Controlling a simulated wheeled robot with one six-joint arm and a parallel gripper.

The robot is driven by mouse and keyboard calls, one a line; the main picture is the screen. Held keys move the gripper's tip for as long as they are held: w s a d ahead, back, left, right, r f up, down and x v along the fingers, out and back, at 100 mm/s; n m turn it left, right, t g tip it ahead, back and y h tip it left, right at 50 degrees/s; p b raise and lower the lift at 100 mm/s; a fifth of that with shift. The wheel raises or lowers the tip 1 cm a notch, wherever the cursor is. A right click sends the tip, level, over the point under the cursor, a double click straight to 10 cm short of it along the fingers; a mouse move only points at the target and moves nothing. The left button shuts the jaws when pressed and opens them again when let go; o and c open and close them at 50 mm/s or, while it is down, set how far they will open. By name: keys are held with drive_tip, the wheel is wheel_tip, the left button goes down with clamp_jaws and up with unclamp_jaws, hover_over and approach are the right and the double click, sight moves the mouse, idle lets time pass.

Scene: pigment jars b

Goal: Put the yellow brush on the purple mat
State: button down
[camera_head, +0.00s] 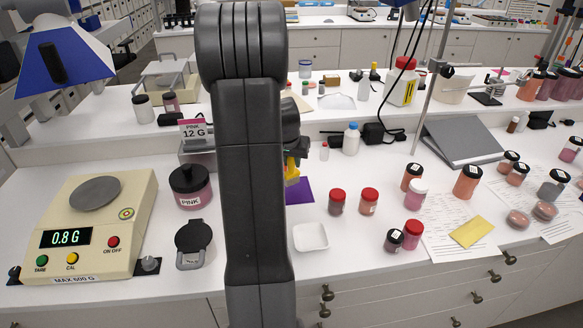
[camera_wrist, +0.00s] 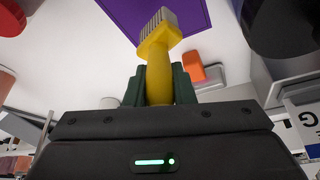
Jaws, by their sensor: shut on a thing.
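The yellow brush (camera_wrist: 158,62) shows large in the wrist view, with pale grey bristles pointing toward the top of the picture. My gripper (camera_wrist: 159,84) is shut on its handle with two dark green fingers. The purple mat (camera_wrist: 140,14) is behind the bristle end in that view. In the head view the purple mat (camera_head: 299,191) lies on the white bench, partly hidden by my arm. The yellow brush (camera_head: 291,170) shows as a small yellow patch right of my arm, above the mat in the picture. I cannot tell whether the brush touches the mat.
A white dish (camera_head: 310,237) lies in front of the mat. Two red-lidded jars (camera_head: 337,202) stand to its right. The PINK jar (camera_head: 190,188), a black-lidded jar (camera_head: 194,245) and a scale (camera_head: 92,220) are left of my arm. An orange block (camera_wrist: 193,67) is beside the brush.

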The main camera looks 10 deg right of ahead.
sight(292, 168)
drive_tip(key=shift+f, duration=1.45)
drive_tip(key=shift+f, duration=0.25)
drive_tip(key=c, duration=1.2)
unclamp_jaws()
drive_tip(key=shift+r, duration=0.15)
drive_tip(key=shift+c, duration=0.2)
drive_tip(key=shift+r, duration=0.2)
drive_tip(key=b+v, duration=0.1)
drive_tip(key=v, duration=1.1)
drive_tip(key=shift+f, duration=0.1)
